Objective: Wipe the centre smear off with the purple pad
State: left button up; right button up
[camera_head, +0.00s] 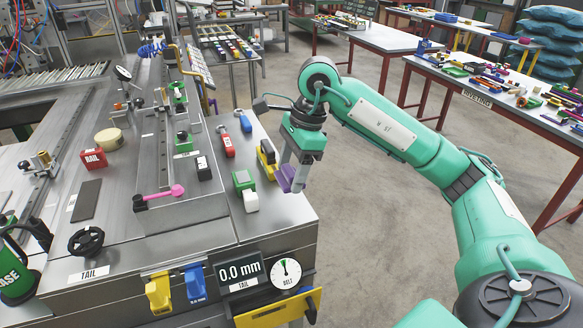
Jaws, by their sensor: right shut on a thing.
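My right gripper (297,174) hangs near the right edge of the metal workbench (275,212), with its fingers pointing down. It is shut on the purple pad (288,180), which shows between and beside the fingers. I cannot tell whether the pad touches the bench top or is just above it. The rail fixture (163,150) runs along the bench, left of the gripper. I cannot make out the centre smear at this size. My left gripper is not in view.
Near the gripper are a yellow-and-black tool (266,157), a green-and-white block (245,190), a red tool (228,143) and a blue-handled tool (243,120). A pink-knobbed lever (158,195) and a black handwheel (86,240) stand further left. The bench's front right corner is fairly clear.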

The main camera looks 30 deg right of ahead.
jog(key=o, duration=0.9)
jog(key=shift+o, duration=0.2)
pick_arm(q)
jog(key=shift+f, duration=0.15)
pick_arm(e)
jog(key=shift+f, duration=0.15)
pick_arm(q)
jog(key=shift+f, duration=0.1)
pick_arm(e)
jog(key=shift+f, duration=0.1)
